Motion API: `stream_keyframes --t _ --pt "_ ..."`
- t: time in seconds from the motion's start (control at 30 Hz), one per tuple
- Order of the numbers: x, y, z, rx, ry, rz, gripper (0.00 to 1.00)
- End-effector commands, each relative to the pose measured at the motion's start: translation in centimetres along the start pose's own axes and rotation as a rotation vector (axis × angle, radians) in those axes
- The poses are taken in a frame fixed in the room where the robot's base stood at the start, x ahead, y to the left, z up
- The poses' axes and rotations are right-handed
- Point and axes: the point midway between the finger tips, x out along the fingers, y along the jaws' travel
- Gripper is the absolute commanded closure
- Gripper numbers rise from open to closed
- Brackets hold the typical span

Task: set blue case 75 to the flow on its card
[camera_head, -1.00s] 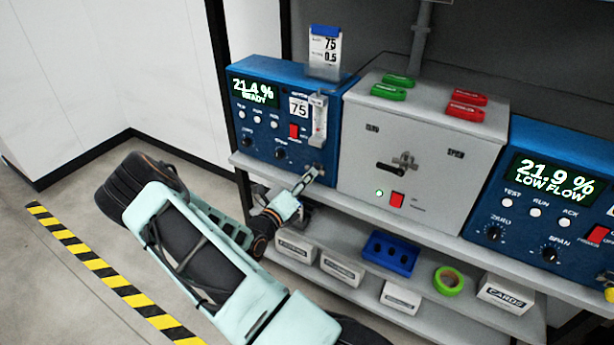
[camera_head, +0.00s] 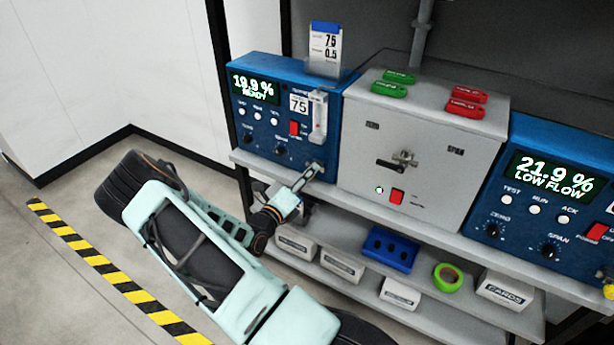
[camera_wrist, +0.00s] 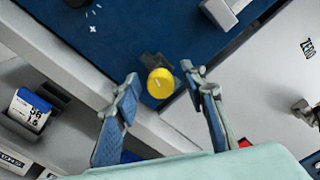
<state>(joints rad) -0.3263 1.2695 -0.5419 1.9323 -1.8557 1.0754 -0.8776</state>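A round yellow knob (camera_wrist: 160,83) sits low on the case in the wrist view. My gripper (camera_wrist: 160,80) is open, its fingertips apart on either side of the knob with gaps showing. In the head view my gripper (camera_head: 312,171) is at the case's lower right and hides the knob.
A grey box (camera_head: 422,145) with a handle and red switch stands close to the right of the case. Green and red tags lie on it. Another blue case (camera_head: 543,190) reads 21.9 % LOW FLOW. The lower shelf holds small boxes, a blue rack (camera_head: 391,251) and green tape (camera_head: 447,277).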

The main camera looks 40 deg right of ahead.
Motion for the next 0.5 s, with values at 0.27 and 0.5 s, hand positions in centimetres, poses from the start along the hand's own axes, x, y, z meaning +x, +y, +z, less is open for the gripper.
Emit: stream_keyframes --t 0.27,0.5 --pt "-2.0 0.1 0.1 0.0 -0.002 0.002 0.61" --pt "-7.2 0.1 0.1 0.0 -0.003 0.003 0.61"
